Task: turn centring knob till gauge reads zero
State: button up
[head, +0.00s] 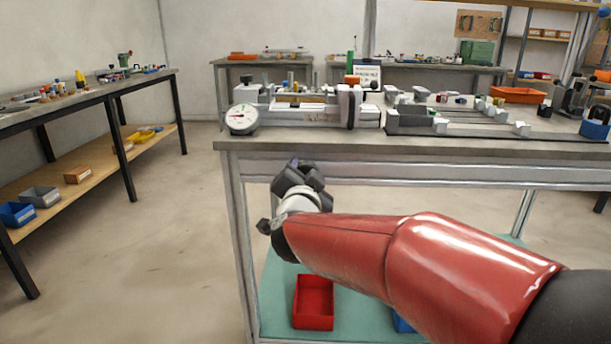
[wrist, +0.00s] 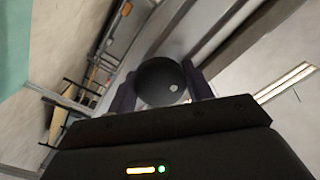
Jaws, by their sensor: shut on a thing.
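The round white gauge (head: 241,118) stands at the left front of the bench top, beside the frame jig (head: 300,105). A red needle shows on its dial, pointing to the left; the exact reading is too small to tell. In the wrist view a round black knob (wrist: 155,78) with a pale dot sits between my gripper's two dark fingers. My gripper (wrist: 162,85) is shut on this knob. In the head view my gripper (head: 302,172) is at the bench's front edge, below the jig, and the knob is hidden there.
The bench top (head: 450,152) has a clear front strip. Rails with small blocks (head: 440,122) lie right of the jig. A red bin (head: 313,318) stands on the lower shelf. Another bench (head: 90,85) is at the left, with open floor (head: 150,230) between.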

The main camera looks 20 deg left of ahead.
jog(key=m+b, duration=0.2)
jog(key=shift+f+m+b, duration=0.25)
jog(key=shift+m+b, duration=0.05)
jog(key=shift+b, duration=0.1)
jog(key=m+b, duration=0.4)
jog(key=m, duration=0.1)
jog(key=m+b, duration=0.3)
jog(key=m, duration=0.1)
jog(key=shift+m, duration=0.4)
jog(key=shift+r+m+b, duration=0.1)
jog(key=shift+m+b, duration=0.85)
jog(key=shift+m, duration=0.65)
jog(key=o, duration=0.7)
jog(key=shift+r, duration=0.1)
